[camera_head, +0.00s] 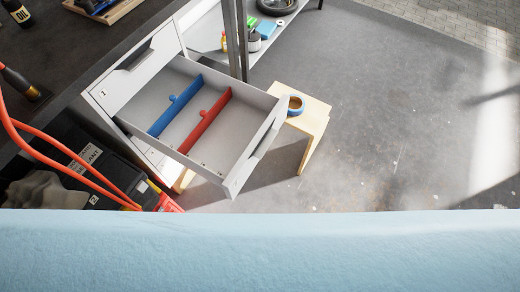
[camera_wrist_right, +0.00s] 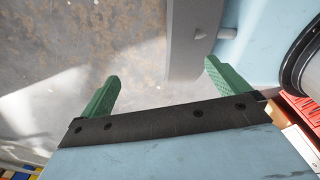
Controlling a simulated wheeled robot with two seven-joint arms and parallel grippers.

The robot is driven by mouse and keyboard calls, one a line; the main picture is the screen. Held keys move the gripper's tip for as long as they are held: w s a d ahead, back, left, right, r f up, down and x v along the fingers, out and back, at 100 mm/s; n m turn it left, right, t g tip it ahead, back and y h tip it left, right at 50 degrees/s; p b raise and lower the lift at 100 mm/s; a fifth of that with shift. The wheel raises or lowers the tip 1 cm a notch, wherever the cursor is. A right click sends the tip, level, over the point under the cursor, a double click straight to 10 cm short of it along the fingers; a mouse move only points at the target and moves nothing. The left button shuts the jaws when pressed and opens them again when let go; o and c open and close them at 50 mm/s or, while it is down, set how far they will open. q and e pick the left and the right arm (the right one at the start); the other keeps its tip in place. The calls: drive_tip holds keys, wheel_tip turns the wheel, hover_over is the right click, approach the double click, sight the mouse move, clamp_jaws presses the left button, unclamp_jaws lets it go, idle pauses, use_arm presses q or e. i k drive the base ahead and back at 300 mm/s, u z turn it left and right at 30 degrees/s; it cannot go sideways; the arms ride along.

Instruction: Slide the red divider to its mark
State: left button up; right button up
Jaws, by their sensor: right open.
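The red divider (camera_head: 205,122) stands across the inside of the open grey drawer (camera_head: 232,183), with a small round knob on its side. The blue divider (camera_head: 175,104) stands roughly parallel to it, nearer the cabinet. Small specks show on the drawer floor in front of the red divider, but I cannot tell whether any is its mark. My right gripper (camera_wrist_right: 162,72) shows only in the right wrist view, with its green fingers apart and nothing between them. Neither divider is seen there. My left gripper is in neither view.
A small wooden stool (camera_head: 312,116) with a blue and tan ring-shaped item (camera_head: 296,105) stands beside the drawer. A black case (camera_head: 100,170) and red hoses (camera_head: 60,145) lie left of the cabinet. The concrete floor (camera_head: 400,130) at right is clear.

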sight(208, 118)
drive_tip(key=z, duration=1.45)
drive_tip(key=k, duration=0.8)
drive_tip(key=u, duration=0.65)
drive_tip(key=i, duration=0.5)
drive_tip(key=z, duration=0.05)
